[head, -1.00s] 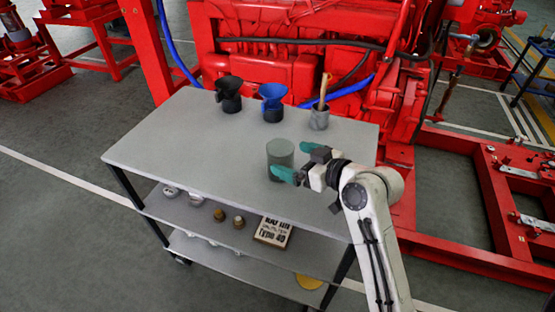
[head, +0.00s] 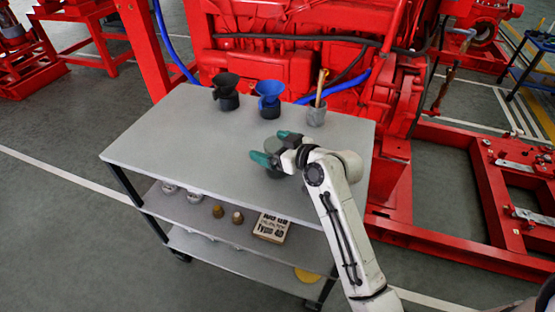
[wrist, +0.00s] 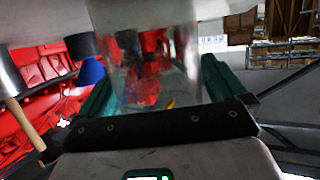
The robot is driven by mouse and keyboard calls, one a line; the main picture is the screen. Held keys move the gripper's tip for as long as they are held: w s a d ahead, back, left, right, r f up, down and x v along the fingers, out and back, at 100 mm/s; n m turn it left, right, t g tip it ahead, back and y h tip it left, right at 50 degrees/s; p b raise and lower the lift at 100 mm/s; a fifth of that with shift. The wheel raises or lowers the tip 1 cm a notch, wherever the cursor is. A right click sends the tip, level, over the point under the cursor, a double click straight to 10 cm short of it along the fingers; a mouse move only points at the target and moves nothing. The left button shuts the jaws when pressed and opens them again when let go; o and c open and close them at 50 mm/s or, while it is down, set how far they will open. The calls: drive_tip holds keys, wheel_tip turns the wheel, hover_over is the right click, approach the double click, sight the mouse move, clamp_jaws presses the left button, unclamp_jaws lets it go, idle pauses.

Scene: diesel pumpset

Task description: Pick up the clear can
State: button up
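The clear can (head: 274,146) stands on the top shelf of the grey cart, near its right front part. It looks grey-green in the head view and see-through in the wrist view (wrist: 150,65). My gripper (head: 276,147) has its green fingers on either side of the can, reaching in from the right. In the wrist view one finger is left and one right of the can, with the can's wall very close to both. The fingers are apart; firm contact cannot be made out. Part of the can is hidden behind the near finger.
The left part is clear. A red engine (head: 270,68) stands behind. Lower shelves hold small parts and a box (head: 271,227).

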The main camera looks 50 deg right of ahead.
drive_tip(key=c, duration=1)
drive_tip(key=shift+r, duration=0.1)
